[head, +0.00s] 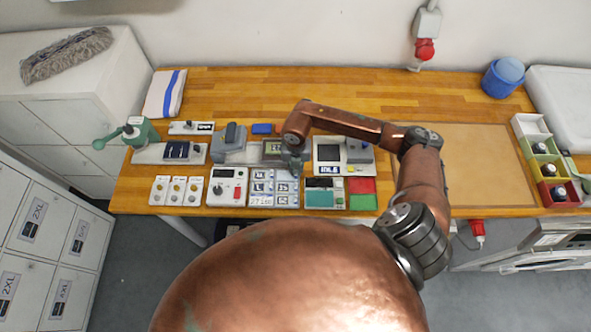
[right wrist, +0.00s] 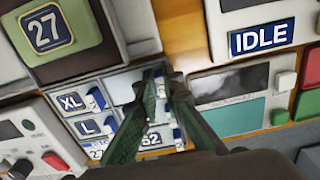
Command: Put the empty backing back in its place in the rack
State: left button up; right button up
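The rack (head: 262,196) is a pale block of small compartments with blue size labels near the bench's front edge. In the right wrist view the rack (right wrist: 92,88) shows labels such as XL and L, partly hidden by my fingers. My right gripper (head: 292,165) is over the rack's back edge. Its green fingers (right wrist: 163,78) converge over the rack with their tips close together. Whether they pinch something thin is unclear. I cannot make out the empty backing for certain. My left gripper is not in view.
A device with a 27 display (right wrist: 45,28) stands behind the rack. An IDLE unit (head: 328,152) stands to the right, behind a red and green pad (head: 362,186). A knobbed control box (head: 227,188) is left of the rack. A bare board (head: 480,165) lies further right.

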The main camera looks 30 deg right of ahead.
aim_at(296, 171)
jog(key=o, duration=0.5)
jog(key=shift+c, duration=0.2)
jog(key=shift+r, duration=0.1)
notch_tip(296, 171, up, 12)
jog(key=b, duration=0.1)
jog(key=shift+b, duration=0.35)
